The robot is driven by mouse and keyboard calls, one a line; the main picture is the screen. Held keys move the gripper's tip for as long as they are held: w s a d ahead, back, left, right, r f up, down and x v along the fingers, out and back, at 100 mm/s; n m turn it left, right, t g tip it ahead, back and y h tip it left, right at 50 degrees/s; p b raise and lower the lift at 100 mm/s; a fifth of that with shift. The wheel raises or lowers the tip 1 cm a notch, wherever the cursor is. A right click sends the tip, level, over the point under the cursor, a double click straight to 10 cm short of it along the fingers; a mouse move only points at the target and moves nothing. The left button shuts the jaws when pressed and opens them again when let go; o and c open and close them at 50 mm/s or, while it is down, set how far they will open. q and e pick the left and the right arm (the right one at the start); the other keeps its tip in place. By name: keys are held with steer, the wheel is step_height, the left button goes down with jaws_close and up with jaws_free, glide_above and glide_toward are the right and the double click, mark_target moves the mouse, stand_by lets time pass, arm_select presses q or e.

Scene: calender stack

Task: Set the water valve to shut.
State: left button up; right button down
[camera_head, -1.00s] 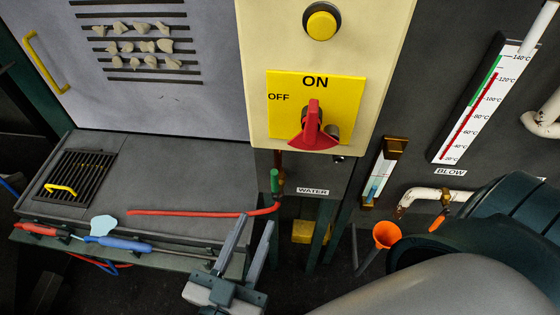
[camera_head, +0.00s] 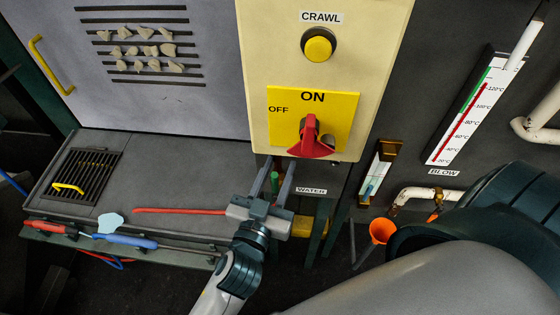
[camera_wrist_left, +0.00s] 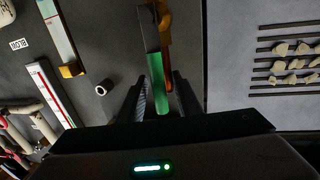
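The water valve's green handle (camera_head: 275,182) hangs below the yellow switch panel, beside the WATER label (camera_head: 311,190). In the left wrist view the green handle (camera_wrist_left: 157,75) runs lengthwise between the fingers, in front of a brass-coloured pipe fitting (camera_wrist_left: 165,22). My left gripper (camera_head: 279,166) reaches up at the valve with one finger on each side of the handle. It is open, and dark gaps show between the fingers and the handle in the wrist view (camera_wrist_left: 160,92). The gripper body hides the lower pipe. My right gripper is out of view.
A red ON/OFF knob (camera_head: 311,137) sits on the panel just above the left gripper. A red rod (camera_head: 180,211) and blue-handled tool (camera_head: 125,241) lie on the left ledge. A sight glass (camera_head: 377,170) and orange funnel (camera_head: 382,231) are to the right.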

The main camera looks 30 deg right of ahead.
arm_select(q)
steer(key=shift+w+d, duration=0.4)
steer(key=shift+d, duration=0.1)
steer(key=shift+c, duration=0.6)
jaws_close()
